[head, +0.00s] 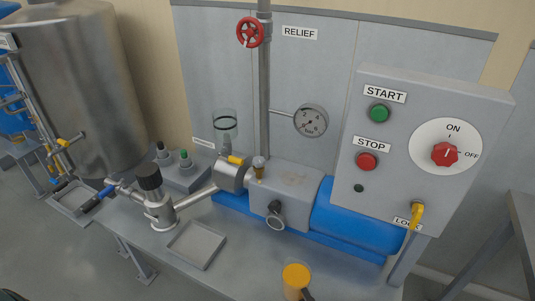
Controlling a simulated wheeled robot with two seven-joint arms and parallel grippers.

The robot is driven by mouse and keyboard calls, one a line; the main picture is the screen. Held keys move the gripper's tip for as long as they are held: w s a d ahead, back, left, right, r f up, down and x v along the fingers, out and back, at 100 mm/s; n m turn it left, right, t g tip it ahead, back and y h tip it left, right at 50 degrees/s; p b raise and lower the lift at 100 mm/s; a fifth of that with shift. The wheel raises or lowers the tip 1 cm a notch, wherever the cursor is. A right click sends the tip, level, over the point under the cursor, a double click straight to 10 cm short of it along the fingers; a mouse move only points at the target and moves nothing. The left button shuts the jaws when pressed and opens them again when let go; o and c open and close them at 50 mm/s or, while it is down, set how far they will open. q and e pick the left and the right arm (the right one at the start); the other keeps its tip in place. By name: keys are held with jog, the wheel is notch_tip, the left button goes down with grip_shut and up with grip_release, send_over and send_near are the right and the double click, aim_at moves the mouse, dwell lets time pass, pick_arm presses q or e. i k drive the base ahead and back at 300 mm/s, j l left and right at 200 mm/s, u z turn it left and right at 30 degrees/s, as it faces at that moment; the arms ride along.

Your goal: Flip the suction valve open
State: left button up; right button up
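A valve with a blue lever handle (97,199) sits at the left end of the pipe run on the bench. Its lever points down and left, at an angle across the short pipe. A metal fitting with a black knob (149,178) stands just right of it, and a pipe (198,195) leads on to the pump (283,194). No label reading suction is legible, so I cannot confirm which handle is the suction valve. Neither gripper is in view.
A large steel tank (80,90) stands left, behind the valve. The control box (430,110) with START and STOP buttons is at right. A red relief handwheel (250,32) is above.

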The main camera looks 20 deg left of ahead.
aim_at(108, 189)
jog(key=i+j+u, duration=0.1)
jog(key=u, duration=1.75)
jog(key=i+j, duration=0.05)
